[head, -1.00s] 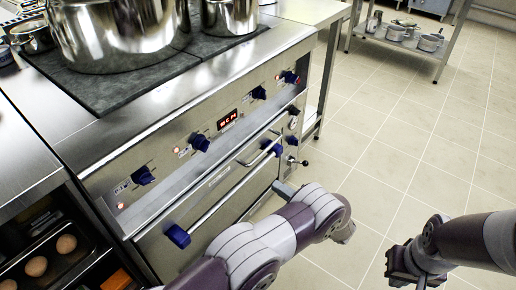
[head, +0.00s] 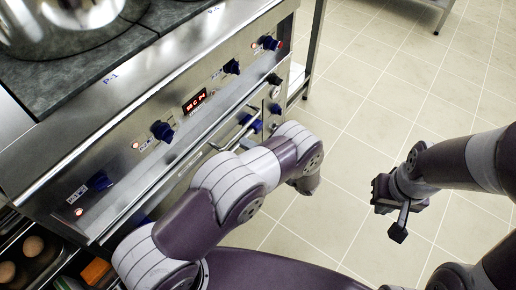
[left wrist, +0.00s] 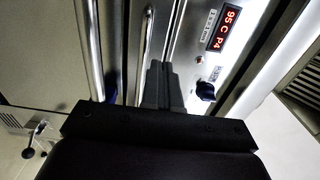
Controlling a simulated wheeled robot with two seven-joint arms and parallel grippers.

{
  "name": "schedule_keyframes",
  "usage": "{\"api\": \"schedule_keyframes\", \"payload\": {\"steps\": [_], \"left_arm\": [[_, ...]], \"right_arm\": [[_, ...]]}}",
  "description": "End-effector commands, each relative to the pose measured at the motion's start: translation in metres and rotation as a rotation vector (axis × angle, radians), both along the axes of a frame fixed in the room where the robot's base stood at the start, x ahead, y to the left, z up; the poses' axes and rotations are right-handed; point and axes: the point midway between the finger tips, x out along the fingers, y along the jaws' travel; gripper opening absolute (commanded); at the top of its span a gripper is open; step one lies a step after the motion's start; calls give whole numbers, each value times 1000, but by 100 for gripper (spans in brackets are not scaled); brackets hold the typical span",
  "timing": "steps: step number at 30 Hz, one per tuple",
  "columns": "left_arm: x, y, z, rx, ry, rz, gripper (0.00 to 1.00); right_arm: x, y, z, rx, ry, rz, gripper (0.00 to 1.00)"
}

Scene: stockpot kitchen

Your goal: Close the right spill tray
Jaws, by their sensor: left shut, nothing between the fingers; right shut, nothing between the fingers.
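The range's steel front (head: 150,195) runs diagonally under the knob panel, with a long recessed strip and bar handles. A short handle bar (head: 240,132) is at its right end. I cannot clearly make out the right spill tray or how far out it is. My left arm covers part of this front, and its gripper is hidden in the head view. In the left wrist view my left gripper (left wrist: 162,88) is shut and empty, its fingertips close to the panel beside a thin bar (left wrist: 145,45); contact is unclear. My right gripper (head: 398,233) is shut and empty over the floor.
A large pot (head: 60,22) stands on the dark cooktop. Blue knobs (head: 162,131) and a red display (head: 195,100) project along the panel. Eggs (head: 33,246) lie on a shelf at lower left.

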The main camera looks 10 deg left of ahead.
Motion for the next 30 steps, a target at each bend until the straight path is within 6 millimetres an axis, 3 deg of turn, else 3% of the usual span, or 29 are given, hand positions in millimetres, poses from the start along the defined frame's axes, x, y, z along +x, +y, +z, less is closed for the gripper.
{"api": "schedule_keyframes", "payload": {"steps": [6, 10, 26, 30], "left_arm": [[17, 42, -1, -1, 0, 3, 0], [24, 58, -1, 0, -1, 2, 0], [29, 70, 0, 0, 0, 0, 0], [34, 83, -1, -1, -1, 2, 0]], "right_arm": [[0, 0, -5, 0, 0, 0, 0], [0, 0, -7, 0, 0, 0, 0], [0, 0, -7, 0, 0, 0, 0], [0, 0, -9, 0, 0, 0, 0]]}}
